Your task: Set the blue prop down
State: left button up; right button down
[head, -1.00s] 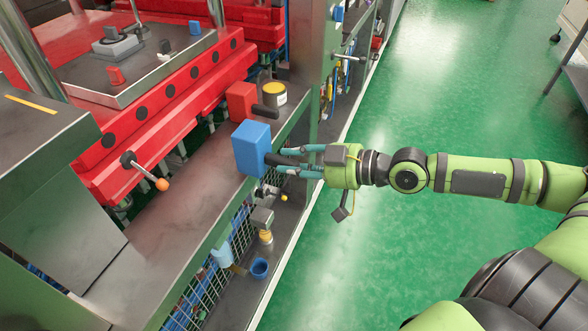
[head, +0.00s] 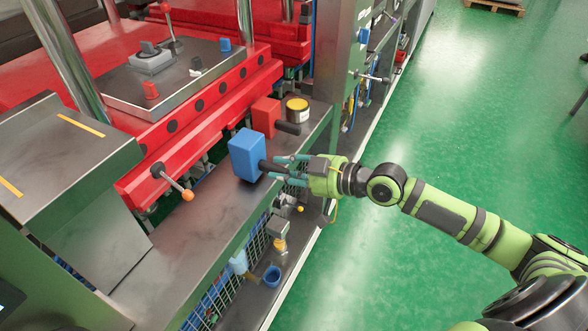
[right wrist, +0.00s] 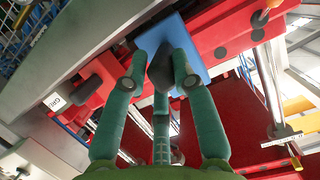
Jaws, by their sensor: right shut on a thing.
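The blue prop (head: 246,155) is a blue block with a dark handle. In the head view it is at the front edge of the grey metal ledge (head: 205,212); I cannot tell whether its underside touches the ledge. My right gripper (head: 283,168) comes from the right and is shut on its dark handle. The right wrist view shows the fingers (right wrist: 160,75) around the handle, with the blue block (right wrist: 178,40) beyond them. My left gripper is not in view.
A red block (head: 266,117) with a dark handle and a tin with a yellow top (head: 297,109) stand close behind the blue prop. An orange-tipped lever (head: 174,184) juts out at left. The ledge in front is clear. A blue cup (head: 272,276) sits lower down.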

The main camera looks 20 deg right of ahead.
aim_at(263, 164)
jog(key=shift+w+a+r+p, duration=0.1)
jog(key=shift+w+a+p, duration=0.1)
jog(key=shift+w+a, duration=0.8)
jog(key=shift+w+a+r+p, duration=0.1)
jog(key=shift+w+a+p, duration=0.1)
jog(key=shift+w+a, duration=0.75)
jog(key=shift+w+d+f+b, duration=0.2)
jog(key=shift+d+f+b, duration=0.1)
jog(key=shift+f+b, duration=0.25)
